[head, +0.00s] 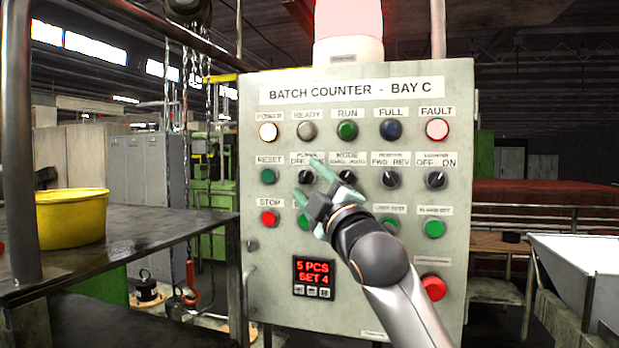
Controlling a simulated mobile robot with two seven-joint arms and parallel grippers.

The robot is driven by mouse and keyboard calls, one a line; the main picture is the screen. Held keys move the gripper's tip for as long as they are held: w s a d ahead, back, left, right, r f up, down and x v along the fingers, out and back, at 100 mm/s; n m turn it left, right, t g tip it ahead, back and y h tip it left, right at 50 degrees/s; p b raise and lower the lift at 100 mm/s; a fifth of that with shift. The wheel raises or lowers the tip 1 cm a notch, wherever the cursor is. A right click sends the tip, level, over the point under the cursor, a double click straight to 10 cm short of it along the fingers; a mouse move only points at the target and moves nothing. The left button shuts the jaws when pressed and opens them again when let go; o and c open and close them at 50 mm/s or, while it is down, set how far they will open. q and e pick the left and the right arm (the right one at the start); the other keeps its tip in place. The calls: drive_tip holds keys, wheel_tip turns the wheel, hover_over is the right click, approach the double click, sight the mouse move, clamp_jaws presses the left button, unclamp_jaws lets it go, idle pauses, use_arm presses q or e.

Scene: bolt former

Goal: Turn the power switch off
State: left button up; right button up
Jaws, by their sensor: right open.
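The power switch (305,177) is a small black rotary knob in the upper-left part of the grey control panel (260,320), under a label partly covered by my finger. My right gripper (308,179) is open in front of the panel. The POWER lamp (268,131) glows pale cream. My left gripper is out of view.
Several similar black knobs, such as the MODE knob (346,177), sit close by to the right. A green RESET button (268,176) and red STOP button (269,218) are at left. A red beacon (348,20) glows on top. A yellow tub (70,219) stands on a bench at left.

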drive_tip(key=shift+c, duration=0.2)
clamp_jaws()
idle(0.5)
